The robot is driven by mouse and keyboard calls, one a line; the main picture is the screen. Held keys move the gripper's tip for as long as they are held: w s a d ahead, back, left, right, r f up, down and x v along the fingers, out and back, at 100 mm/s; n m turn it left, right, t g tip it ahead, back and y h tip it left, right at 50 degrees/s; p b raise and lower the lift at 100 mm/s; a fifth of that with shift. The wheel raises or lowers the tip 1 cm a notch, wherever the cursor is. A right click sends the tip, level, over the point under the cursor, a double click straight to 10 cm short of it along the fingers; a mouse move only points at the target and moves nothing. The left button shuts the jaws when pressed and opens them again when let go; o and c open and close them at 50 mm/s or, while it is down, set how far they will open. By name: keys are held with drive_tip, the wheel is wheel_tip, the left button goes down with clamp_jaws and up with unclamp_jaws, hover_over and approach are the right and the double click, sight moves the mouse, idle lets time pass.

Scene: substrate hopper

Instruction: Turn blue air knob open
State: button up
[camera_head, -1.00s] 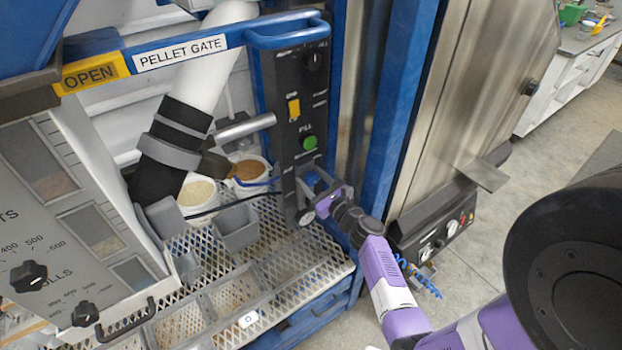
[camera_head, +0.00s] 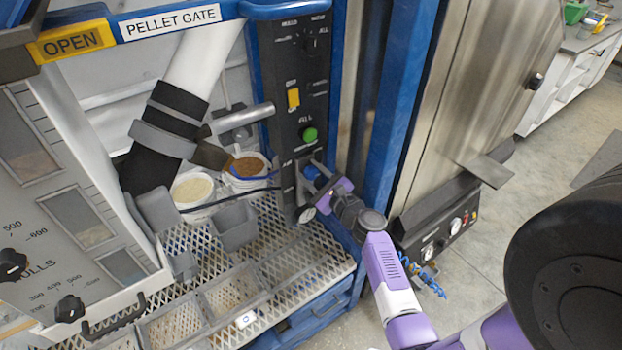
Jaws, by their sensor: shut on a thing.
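The black control panel (camera_head: 297,105) stands upright on the blue frame. The blue air knob (camera_head: 311,172) shows as a small blue patch low on the panel, mostly hidden by my gripper. My gripper (camera_head: 313,180) reaches in from the lower right, with its jaws shut on the blue air knob. The knob's exact angle is hard to make out. A small round gauge (camera_head: 306,214) sits just below my gripper.
A steel cabinet (camera_head: 450,90) stands to the right.

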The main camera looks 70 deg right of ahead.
drive_tip(key=n+b, duration=0.3)
drive_tip(key=shift+f+n, duration=0.25)
drive_tip(key=shift+n, duration=0.15)
drive_tip(key=n+b, duration=0.3)
drive_tip(key=shift+n, duration=0.3)
drive_tip(key=n+b, duration=0.3)
drive_tip(key=n, duration=0.1)
drive_tip(key=shift+r+b, duration=0.1)
drive_tip(key=shift+b, duration=0.25)
drive_tip(key=shift+r+n+b, duration=0.1)
drive_tip(key=shift+n+b, duration=0.7)
drive_tip(key=shift+n, duration=0.3)
drive_tip(key=o, duration=1.4)
drive_tip(key=shift+r, duration=0.1)
drive_tip(key=shift+c, duration=0.2)
